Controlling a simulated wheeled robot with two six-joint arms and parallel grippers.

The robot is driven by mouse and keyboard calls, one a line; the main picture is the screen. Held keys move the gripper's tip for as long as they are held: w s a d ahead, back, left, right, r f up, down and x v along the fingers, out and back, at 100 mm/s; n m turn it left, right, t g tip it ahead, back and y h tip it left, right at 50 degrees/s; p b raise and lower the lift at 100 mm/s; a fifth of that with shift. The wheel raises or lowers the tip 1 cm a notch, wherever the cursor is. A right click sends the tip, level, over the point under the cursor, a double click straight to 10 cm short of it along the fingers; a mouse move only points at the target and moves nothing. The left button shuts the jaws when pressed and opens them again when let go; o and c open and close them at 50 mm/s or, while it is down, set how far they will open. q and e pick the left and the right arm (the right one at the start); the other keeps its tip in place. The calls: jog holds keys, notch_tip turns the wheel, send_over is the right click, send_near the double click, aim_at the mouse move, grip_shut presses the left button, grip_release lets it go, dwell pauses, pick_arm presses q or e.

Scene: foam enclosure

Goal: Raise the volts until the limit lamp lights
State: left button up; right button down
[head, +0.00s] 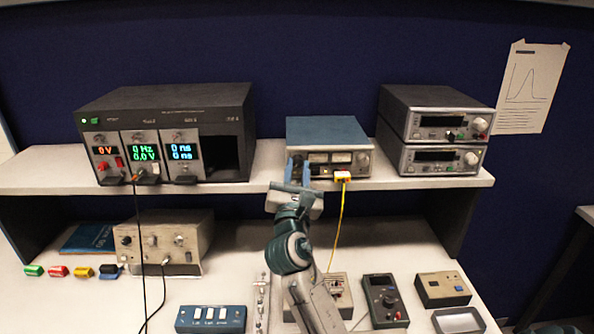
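The power supply (329,134) with a blue top stands on the shelf, in the middle of the head view. Its front panel has two pale meters and a small yellow light (324,172); I cannot read its label or tell whether it is the limit lamp. My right gripper (297,170) is raised at the left part of this panel. Its two fingers stand apart, with a dark knob (297,164) showing between them. I cannot tell whether they touch it. The fingers hide part of the panel. My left gripper is not in view.
A yellow plug (343,176) with a hanging cable is at the panel's lower right. A dark modular rack (165,130) stands left on the shelf, two stacked instruments (435,125) right. Below are a beige instrument (163,242), a blue switch box (211,318) and a dark green meter (385,300).

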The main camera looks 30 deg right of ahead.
jog(key=m+g+h, duration=0.1)
jog(key=m, duration=0.2)
jog(key=m+g+b, duration=0.1)
jog(key=m, duration=0.2)
jog(key=shift+w+a+g+h, duration=0.1)
jog(key=shift+a+g+h, duration=0.05)
jog(key=shift+g+h, duration=0.2)
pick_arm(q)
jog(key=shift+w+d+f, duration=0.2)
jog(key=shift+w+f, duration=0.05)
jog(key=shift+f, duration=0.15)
pick_arm(e)
jog(key=shift+r+m+g+h, duration=0.15)
jog(key=shift+m+g, duration=0.5)
jog(key=shift+m, duration=0.75)
jog(key=shift+r+m+g+h, duration=0.1)
jog(key=shift+m+g, duration=0.5)
jog(key=shift+m, duration=0.8)
jog(key=c, duration=1.2)
grip_release()
jog(key=shift+w, duration=0.15)
jog(key=shift+c, duration=0.2)
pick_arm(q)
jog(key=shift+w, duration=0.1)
pick_arm(e)
jog(key=shift+w+f, duration=0.1)
